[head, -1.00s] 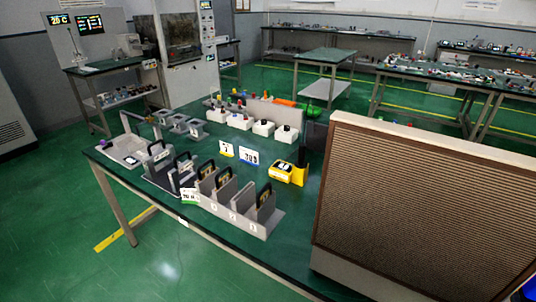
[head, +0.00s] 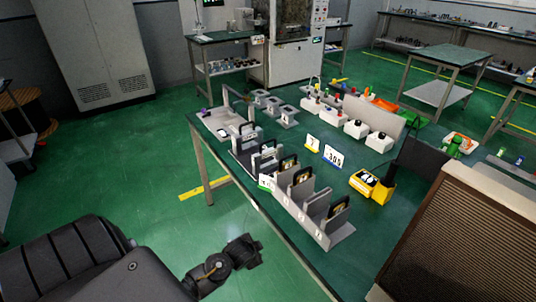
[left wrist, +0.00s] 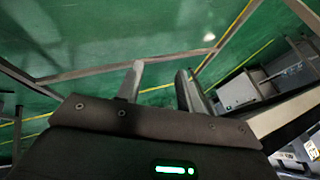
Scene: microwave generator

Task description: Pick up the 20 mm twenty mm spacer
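Several upright grey plates with black handles, which look like the spacers, stand in a grey slotted rack (head: 283,205) on the green table. Their markings are too small to tell which is the 20 mm one. The rack's front carries small white number labels. My left gripper (left wrist: 158,85) shows two separated fingers with nothing between them in the left wrist view. In the head view my left arm comes in at the lower left, beyond the table's near left edge and apart from the rack. My right gripper is in neither view.
A yellow device (head: 372,186), small number cards (head: 333,156) and white boxes with knobs (head: 355,129) stand behind the rack. A grey tray (head: 219,123) lies at the table's far left corner. A large brown grilled panel (head: 470,240) blocks the right side.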

